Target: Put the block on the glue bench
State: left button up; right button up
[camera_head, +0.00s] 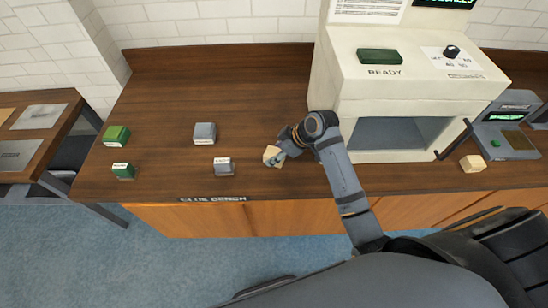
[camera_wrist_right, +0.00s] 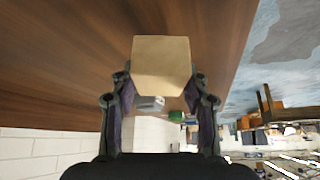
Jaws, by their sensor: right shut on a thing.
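A pale wooden block (camera_head: 272,155) is at the tip of my right gripper (camera_head: 281,152), over the middle of the glue bench. In the right wrist view the same block (camera_wrist_right: 161,66) sits between the two fingers of the right gripper (camera_wrist_right: 160,92), which are shut on it. Whether the block touches the bench top is hard to tell. The glue bench (camera_head: 255,100) has a dark brown wooden top and a label on its front edge. My left gripper is not in view.
Two green blocks (camera_head: 117,135) (camera_head: 123,171) and two grey ones (camera_head: 204,133) (camera_head: 223,165) stand on the bench's left half. A white machine (camera_head: 430,90) with an open bay stands at right. Another pale block (camera_head: 472,163) lies by a grey device (camera_head: 508,140).

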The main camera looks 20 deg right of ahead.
jog(key=shift+w+a+f, duration=0.1)
jog(key=shift+w+f, duration=0.05)
jog(key=shift+f, duration=0.2)
notch_tip(320, 180, down, 2)
jog(key=shift+f+p, duration=0.25)
jog(key=shift+p, duration=0.55)
jog(key=shift+f, duration=0.2)
jog(key=shift+f, duration=0.1)
jog(key=o, duration=1.3)
